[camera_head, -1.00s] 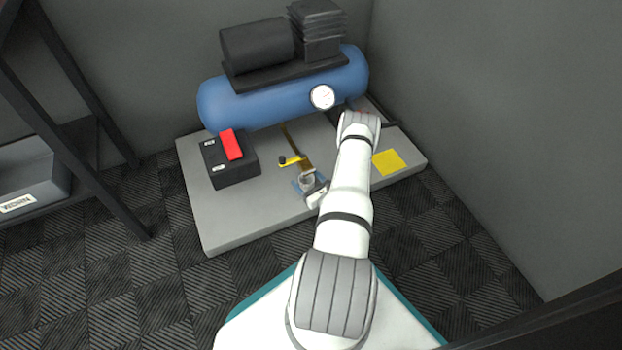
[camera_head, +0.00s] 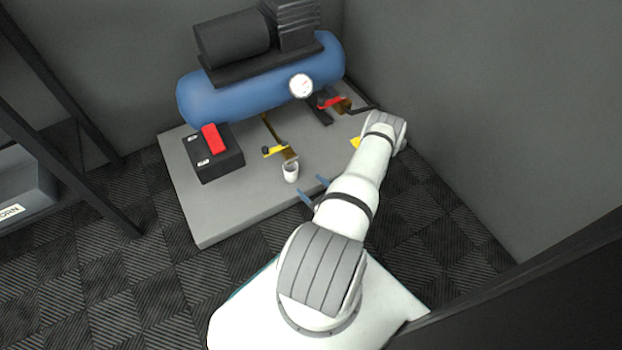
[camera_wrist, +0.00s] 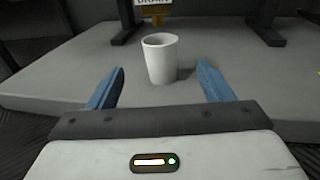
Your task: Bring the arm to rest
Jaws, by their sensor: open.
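My gripper (camera_head: 314,190) is open, with its two blue fingers apart and nothing between them. It is near the front edge of the grey platform (camera_head: 205,225). In the wrist view the open fingers of my gripper (camera_wrist: 160,88) point toward a white cup (camera_wrist: 160,60), which stands upright on the platform a little beyond the fingertips. In the head view the cup (camera_head: 290,172) stands just left of and beyond the fingers, apart from them. My white arm reaches right and bends back toward the gripper.
A blue compressor tank (camera_head: 250,100) with a gauge (camera_head: 301,85) stands at the back. A black box with a red switch (camera_head: 213,138), a yellow-handled valve (camera_head: 274,151) and a red-handled valve (camera_head: 331,102) are on the platform. Walls are right and behind; a dark shelf (camera_head: 70,130) is left.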

